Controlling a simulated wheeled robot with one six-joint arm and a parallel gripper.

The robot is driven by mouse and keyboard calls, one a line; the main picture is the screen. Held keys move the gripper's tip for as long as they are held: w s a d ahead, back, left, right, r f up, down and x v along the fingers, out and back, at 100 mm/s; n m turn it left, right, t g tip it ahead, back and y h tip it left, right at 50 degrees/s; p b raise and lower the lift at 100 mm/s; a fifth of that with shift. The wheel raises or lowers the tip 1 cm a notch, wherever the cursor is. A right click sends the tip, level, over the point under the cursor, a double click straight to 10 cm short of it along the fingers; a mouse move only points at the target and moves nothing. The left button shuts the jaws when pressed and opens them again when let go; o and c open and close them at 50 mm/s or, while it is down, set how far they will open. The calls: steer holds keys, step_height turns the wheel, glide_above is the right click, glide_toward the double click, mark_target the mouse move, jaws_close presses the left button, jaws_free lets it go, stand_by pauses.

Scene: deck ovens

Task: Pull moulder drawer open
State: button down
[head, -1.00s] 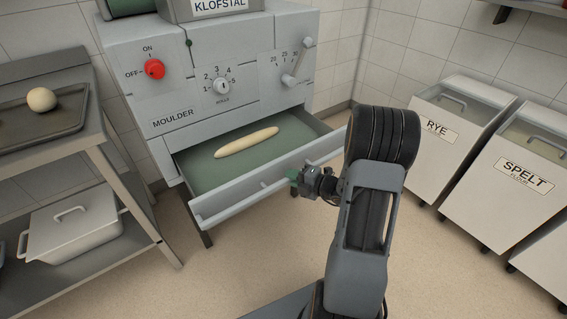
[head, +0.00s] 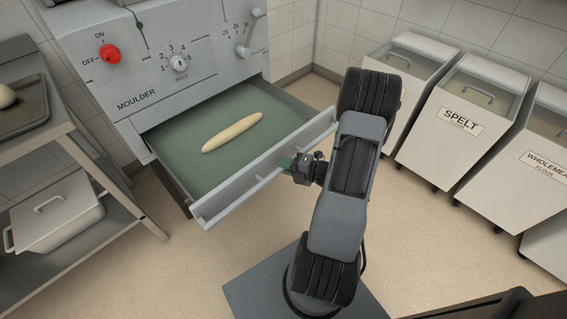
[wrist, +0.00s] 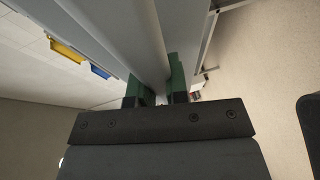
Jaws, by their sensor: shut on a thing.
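The moulder (head: 150,75) is a pale grey machine at the upper left of the head view, with a red switch, dials and a lever. Its drawer (head: 178,172) stands well out from the body, showing a green floor. A pale baton-shaped dough piece (head: 232,132) lies on that floor. My gripper (head: 288,164) is at the drawer's front, shut on the drawer handle (head: 262,181). In the wrist view, the green fingers (wrist: 158,88) close on a long grey bar; the contact itself is partly hidden by the gripper body.
Wheeled flour bins, including one marked SPELT (head: 455,135), line the right. Open floor (head: 190,270) lies in front of the drawer.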

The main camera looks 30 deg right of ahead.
steer(key=c, duration=1.1)
jaws_free()
steer(key=shift+c, duration=0.2)
steer(key=shift+s+d, duration=0.1)
steer(key=p+v, duration=0.2)
steer(key=v, duration=1.1)
steer(key=shift+s+d, duration=0.2)
steer(key=shift+s, duration=0.05)
